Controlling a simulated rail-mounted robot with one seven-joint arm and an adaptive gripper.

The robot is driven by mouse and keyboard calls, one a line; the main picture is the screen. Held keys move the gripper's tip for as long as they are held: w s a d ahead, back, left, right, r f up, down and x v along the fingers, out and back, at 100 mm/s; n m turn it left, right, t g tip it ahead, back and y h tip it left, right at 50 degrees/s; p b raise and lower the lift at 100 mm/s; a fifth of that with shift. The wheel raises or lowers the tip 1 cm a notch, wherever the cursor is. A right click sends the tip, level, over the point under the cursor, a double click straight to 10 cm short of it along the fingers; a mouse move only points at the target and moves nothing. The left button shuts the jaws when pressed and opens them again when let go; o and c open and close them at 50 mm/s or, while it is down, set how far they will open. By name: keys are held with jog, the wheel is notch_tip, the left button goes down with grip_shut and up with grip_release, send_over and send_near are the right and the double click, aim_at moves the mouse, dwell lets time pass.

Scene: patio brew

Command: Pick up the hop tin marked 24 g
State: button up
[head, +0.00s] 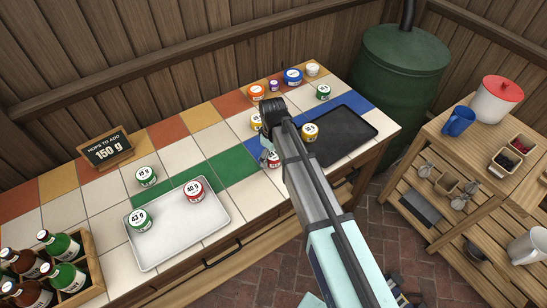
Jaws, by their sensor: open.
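Several small round hop tins with weight labels stand on the tiled counter (100,205). I cannot make out which one is marked 24 g. My gripper (268,153) is open and points down at the counter's middle, just above or beside a red-sided tin (273,161); the arm partly hides this area. A yellow tin (256,122) stands just left of my wrist. A green tin (323,93) stands behind the tray.
A silver tray (160,250) holds a green 43 g tin (140,221) and a red 40 g tin (193,190). A green 15 g tin (146,177) stands behind it. Orange (256,93) and blue (293,77) tins are at the back. A sign (106,148) reads 150 g.

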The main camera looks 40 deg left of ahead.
jog(key=c, duration=1.2)
